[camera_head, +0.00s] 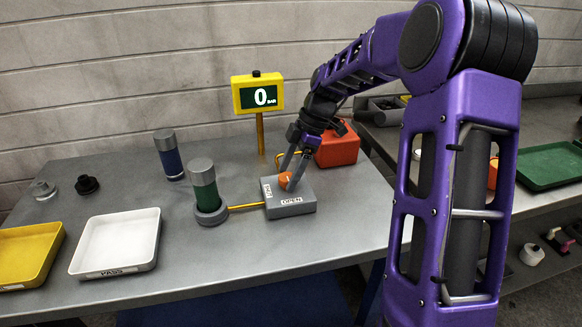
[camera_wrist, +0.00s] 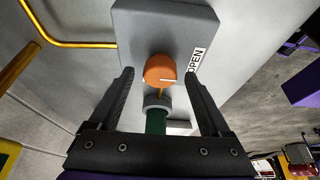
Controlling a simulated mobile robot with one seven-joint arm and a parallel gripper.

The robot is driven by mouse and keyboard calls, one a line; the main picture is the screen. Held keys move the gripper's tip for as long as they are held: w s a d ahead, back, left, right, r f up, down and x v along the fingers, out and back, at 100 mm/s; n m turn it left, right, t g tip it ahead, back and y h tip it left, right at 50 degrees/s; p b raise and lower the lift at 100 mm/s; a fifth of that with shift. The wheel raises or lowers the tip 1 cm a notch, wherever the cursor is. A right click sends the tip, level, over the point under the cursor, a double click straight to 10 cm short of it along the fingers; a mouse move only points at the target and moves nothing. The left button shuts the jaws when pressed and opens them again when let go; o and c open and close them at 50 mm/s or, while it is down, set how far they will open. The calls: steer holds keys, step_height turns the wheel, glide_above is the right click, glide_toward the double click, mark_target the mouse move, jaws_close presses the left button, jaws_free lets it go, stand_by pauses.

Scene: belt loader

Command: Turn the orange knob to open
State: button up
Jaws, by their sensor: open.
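The orange knob (camera_head: 286,180) sits on a grey block (camera_head: 291,207) on the table. The block has an OPEN label on its front and another label on its left side. In the wrist view the fingers (camera_wrist: 159,72) stand apart from the knob with a gap on both sides.
A yellow gauge (camera_head: 257,95) reads 0 BAR behind the block. A green cylinder (camera_head: 204,188) stands in a grey ring left of it, joined by a yellow pipe. A blue cylinder (camera_head: 170,160), white tray (camera_head: 117,243) and yellow tray (camera_head: 27,254) lie left. A red-orange box (camera_head: 338,146) stands behind.

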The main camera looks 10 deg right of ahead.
steer(key=p+v, duration=0.2)
steer(key=v, duration=1.5)
steer(key=shift+d+r, duration=0.15)
